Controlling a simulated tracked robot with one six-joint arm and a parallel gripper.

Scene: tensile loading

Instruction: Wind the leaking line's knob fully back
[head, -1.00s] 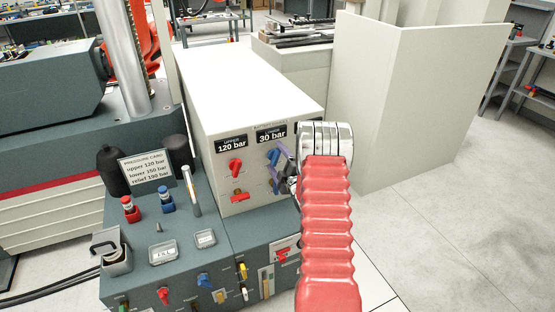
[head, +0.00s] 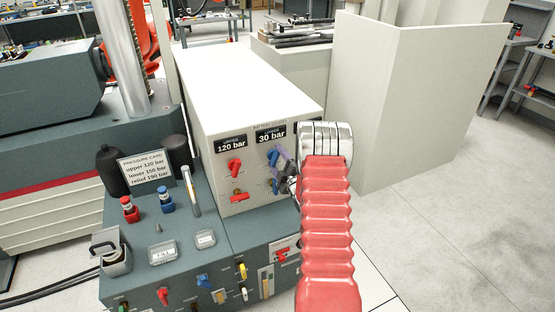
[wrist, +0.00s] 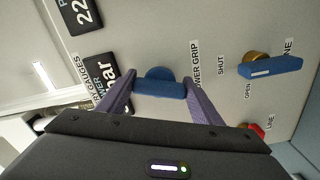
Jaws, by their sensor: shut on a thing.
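The blue knob (wrist: 160,86) beside the partly covered "...OWER GRIP" lettering sits between the two purple fingers of my gripper (wrist: 158,92), shut on its sides. In the head view, this blue knob (head: 273,156) is under the 30 bar gauge (head: 271,134), with my gripper (head: 281,163) at it, partly hidden by my arm. The 120 bar gauge (head: 231,143) has a red knob (head: 235,165) below it. The pressure card (head: 146,171) reads upper 120, lower 150, relief 190 bar.
A blue line valve handle (wrist: 271,67) on a brass stem, marked SHUT and OPEN, is right of my gripper in the wrist view. A red handle (wrist: 257,129) is near it. A red lever (head: 238,197) is below the red knob. A pale screen (head: 410,100) stands behind my arm.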

